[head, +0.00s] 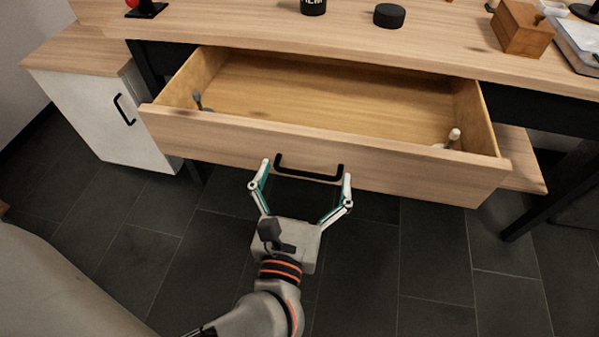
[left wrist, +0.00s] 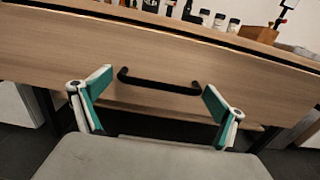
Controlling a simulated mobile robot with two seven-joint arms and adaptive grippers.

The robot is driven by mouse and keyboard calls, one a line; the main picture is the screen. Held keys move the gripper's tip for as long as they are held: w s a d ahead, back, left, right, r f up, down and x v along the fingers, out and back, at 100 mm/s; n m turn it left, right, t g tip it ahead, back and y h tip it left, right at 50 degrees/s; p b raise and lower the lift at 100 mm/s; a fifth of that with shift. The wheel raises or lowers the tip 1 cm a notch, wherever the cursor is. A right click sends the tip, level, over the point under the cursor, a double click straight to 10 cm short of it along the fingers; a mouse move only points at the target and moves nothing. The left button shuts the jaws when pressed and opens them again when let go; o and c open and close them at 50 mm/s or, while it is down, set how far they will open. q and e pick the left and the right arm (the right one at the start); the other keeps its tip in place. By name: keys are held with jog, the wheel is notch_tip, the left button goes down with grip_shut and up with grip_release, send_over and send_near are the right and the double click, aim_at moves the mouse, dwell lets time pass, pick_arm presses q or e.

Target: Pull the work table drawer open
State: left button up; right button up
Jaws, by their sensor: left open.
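The work table drawer (head: 330,153) is pulled well out from under the table top, and its wooden inside shows. A black bar handle (head: 308,173) is on its front; it also shows in the left wrist view (left wrist: 158,84). My left gripper (head: 306,168) is open, with its two fingers spread around the ends of the handle in the head view. In the left wrist view my left gripper (left wrist: 156,85) is open and empty, with the handle ahead between the fingertips. The fingers do not grip it. My right gripper is not in view.
The table top (head: 250,22) holds a black puck (head: 389,15), a wooden box (head: 522,28) and other items. Small items lie at both inner ends of the drawer. A white cabinet (head: 105,115) with a black handle stands at left. Dark tiled floor (head: 400,260) is clear below.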

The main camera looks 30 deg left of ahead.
pick_arm(q)
jog(key=v, duration=1.1)
jog(key=shift+s, duration=0.3)
